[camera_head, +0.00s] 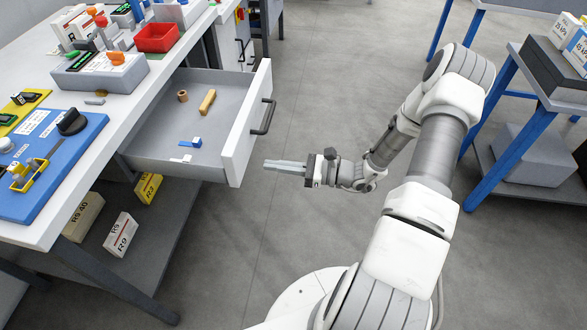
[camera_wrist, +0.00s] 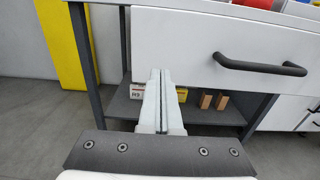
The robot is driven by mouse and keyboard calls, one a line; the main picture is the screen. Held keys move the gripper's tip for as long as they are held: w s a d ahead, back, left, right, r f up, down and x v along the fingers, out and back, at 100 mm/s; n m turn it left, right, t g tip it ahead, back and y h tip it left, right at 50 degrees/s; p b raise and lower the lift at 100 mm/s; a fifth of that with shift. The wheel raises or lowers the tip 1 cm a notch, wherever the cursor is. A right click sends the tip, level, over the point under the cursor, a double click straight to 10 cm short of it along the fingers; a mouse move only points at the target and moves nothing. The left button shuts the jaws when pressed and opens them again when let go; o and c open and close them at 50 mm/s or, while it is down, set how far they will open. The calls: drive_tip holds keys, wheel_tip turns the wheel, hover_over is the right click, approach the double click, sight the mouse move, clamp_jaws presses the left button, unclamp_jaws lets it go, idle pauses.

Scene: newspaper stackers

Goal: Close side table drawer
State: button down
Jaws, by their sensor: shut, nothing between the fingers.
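The side table drawer (camera_head: 250,125) is pulled well out from under the white tabletop in the head view. Its white front carries a dark bar handle (camera_head: 264,117). Inside lie a few small wooden, blue and white pieces. My gripper (camera_head: 268,165) is shut and empty, just right of the front's near lower end, pointing left. In the wrist view the shut fingers (camera_wrist: 161,75) point ahead, with the drawer front (camera_wrist: 180,45) above and to the right. The handle (camera_wrist: 260,66) is right of the fingers there. I cannot tell whether the fingertips touch the front.
The tabletop (camera_head: 125,100) holds a red bin (camera_head: 156,37), a blue board (camera_head: 45,165) and other items. Boxes (camera_head: 120,233) sit on the lower shelf (camera_head: 150,250). Blue-legged tables (camera_head: 500,120) stand on the right. The floor right of the drawer is clear.

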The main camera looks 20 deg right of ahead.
sight(242, 162)
drive_tip(key=b+x, duration=0.1)
drive_tip(key=x, duration=0.4)
drive_tip(key=shift+w+a, duration=0.15)
drive_tip(key=shift+a, duration=0.15)
drive_tip(key=shift+a, duration=0.1)
